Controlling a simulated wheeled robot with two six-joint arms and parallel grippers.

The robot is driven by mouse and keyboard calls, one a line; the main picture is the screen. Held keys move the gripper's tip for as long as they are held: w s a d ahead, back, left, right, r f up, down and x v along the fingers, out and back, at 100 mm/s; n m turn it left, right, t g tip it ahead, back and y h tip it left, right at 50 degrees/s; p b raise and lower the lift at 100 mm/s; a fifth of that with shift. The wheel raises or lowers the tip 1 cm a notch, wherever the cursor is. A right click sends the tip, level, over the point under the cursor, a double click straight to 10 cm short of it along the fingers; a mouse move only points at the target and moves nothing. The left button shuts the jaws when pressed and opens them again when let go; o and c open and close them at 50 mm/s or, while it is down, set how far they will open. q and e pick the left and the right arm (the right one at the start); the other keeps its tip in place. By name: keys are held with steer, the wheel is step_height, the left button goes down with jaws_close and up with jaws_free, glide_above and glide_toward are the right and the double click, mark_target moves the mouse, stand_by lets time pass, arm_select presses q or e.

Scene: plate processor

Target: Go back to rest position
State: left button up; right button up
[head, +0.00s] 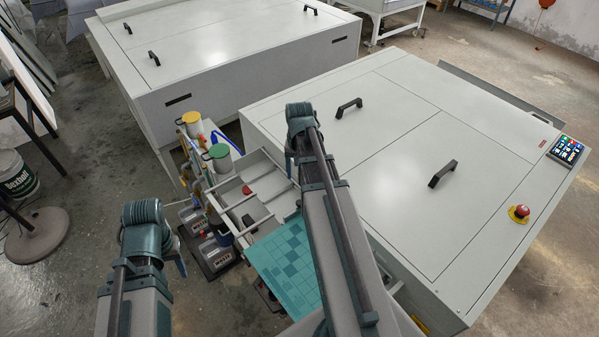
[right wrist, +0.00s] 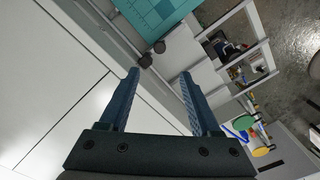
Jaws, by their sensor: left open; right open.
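My left arm comes in at the lower left of the head view. My left gripper (head: 180,262) is open and mostly hidden behind its own wrist. My right arm reaches up over the near edge of the plate processor (head: 430,125). In the right wrist view my right gripper (right wrist: 160,78) is open, its two blue fingers apart with nothing between them. A teal gridded plate (head: 285,268) lies at the processor's near left side, partly hidden by my right arm. It also shows at the top of the right wrist view (right wrist: 155,14).
A second white machine (head: 220,50) stands behind. A metal tray (head: 262,180) and containers with green (head: 218,151) and yellow lids (head: 191,117) stand between the machines. A red emergency button (head: 520,211) is on the processor's right. Open floor (head: 85,130) lies at the left.

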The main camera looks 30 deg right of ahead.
stand_by(0.3)
steer(key=s+a+f+n+b, duration=0.3)
steer(key=a+f+n+b, duration=0.1)
steer(key=a, duration=0.6)
steer(key=s+a+f+n+b, duration=0.3)
steer(key=a+f+b, duration=0.4)
steer(key=a, duration=0.4)
steer(key=s+a+f+n+h+b, duration=0.1)
steer(key=s+a+f+n+b, duration=0.2)
steer(key=a, duration=0.7)
step_height(320, 180, down, 2)
steer(key=shift+s+a+f+n+b, duration=0.2)
steer(key=shift+s+a+n+b, duration=0.2)
steer(key=shift+n+b, duration=0.7)
